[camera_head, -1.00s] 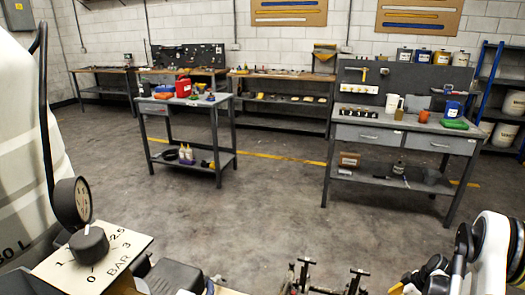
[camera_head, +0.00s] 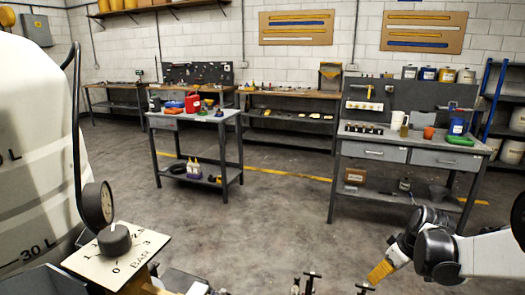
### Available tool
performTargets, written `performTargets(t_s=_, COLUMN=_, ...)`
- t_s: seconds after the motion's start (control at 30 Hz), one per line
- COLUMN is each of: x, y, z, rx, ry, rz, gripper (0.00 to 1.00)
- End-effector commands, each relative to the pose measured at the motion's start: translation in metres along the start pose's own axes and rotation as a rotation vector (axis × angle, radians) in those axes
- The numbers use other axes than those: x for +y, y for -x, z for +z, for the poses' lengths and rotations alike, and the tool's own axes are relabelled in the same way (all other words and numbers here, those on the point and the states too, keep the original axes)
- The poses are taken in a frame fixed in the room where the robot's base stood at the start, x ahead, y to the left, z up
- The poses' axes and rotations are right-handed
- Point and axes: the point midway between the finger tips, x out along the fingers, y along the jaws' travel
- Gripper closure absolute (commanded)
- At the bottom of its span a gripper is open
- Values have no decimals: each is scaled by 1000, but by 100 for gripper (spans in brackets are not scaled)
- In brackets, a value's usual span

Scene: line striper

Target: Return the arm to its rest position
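My arm (camera_head: 485,254), white with black joints, reaches in from the right edge at the lower right. Its dark end with a yellow piece (camera_head: 381,271) points down and left, above the machine's front parts. I take this end to be my gripper, but its fingers are not clear. I cannot tell whether it is open or shut, or whether the yellow piece is part of it. The line striper's pressure plate (camera_head: 118,258), with a black knob (camera_head: 114,239) and a round gauge (camera_head: 97,205), stands at the lower left beside a white tank (camera_head: 32,150).
A small grey table (camera_head: 190,121) with a red container (camera_head: 193,103) stands mid-left. A grey workbench (camera_head: 395,153) with drawers stands at the right. Shelving and benches line the back wall. The concrete floor (camera_head: 270,225) between is clear. Metal posts (camera_head: 310,284) rise at the bottom edge.

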Motion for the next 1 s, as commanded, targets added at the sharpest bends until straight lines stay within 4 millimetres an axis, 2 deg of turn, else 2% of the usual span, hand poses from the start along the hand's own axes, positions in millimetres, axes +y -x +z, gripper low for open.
performTargets(t_s=0.03, x=-19, y=21, z=-5, rx=5, ry=-21, rz=16, gripper=51)
performTargets(t_s=0.2, x=-77, y=81, z=-8, rx=37, ry=-129, rz=76, gripper=51)
performTargets(t_s=0.3, x=-111, y=109, z=-2, rx=66, ry=-190, rz=107, gripper=51)
performTargets(t_s=0.43, x=-153, y=137, z=14, rx=112, ry=-268, rz=140, gripper=51)
performTargets(t_s=0.6, x=-197, y=157, z=41, rx=180, ry=-360, rz=164, gripper=51)
performTargets(t_s=0.7, x=-213, y=162, z=54, rx=213, ry=-401, rz=170, gripper=51)
performTargets(t_s=0.83, x=-224, y=163, z=64, rx=241, ry=-434, rz=173, gripper=51)
performTargets(t_s=1.0, x=-228, y=163, z=68, rx=251, ry=-446, rz=173, gripper=51)
